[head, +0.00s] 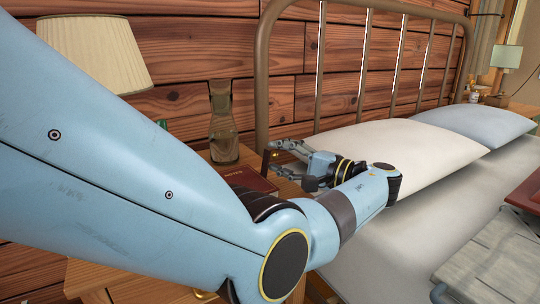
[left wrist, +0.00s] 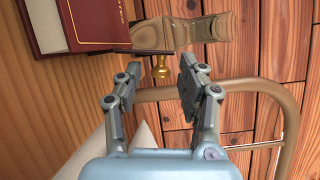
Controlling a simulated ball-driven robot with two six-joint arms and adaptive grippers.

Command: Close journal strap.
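The journal (head: 250,178) is a dark red book lying on the wooden nightstand. It shows larger in the left wrist view (left wrist: 92,24), with pale page edges and gold lettering. A dark strap (left wrist: 122,50) sticks out past the book's edge and seems to carry a gold knob (left wrist: 160,68). In the head view, the strap's upright dark end shows by the fingers. My left gripper (head: 277,160) is open beside the journal. In the left wrist view its fingers (left wrist: 157,80) stand on both sides of the knob, with visible gaps. My right gripper is out of view.
A glass carafe (head: 223,125) stands behind the journal, close to the fingers. A lamp (head: 95,50) is at the left. The metal bed frame (head: 262,75) and white pillow (head: 415,150) are near my left gripper. A reddish object (head: 525,192) is at the right edge.

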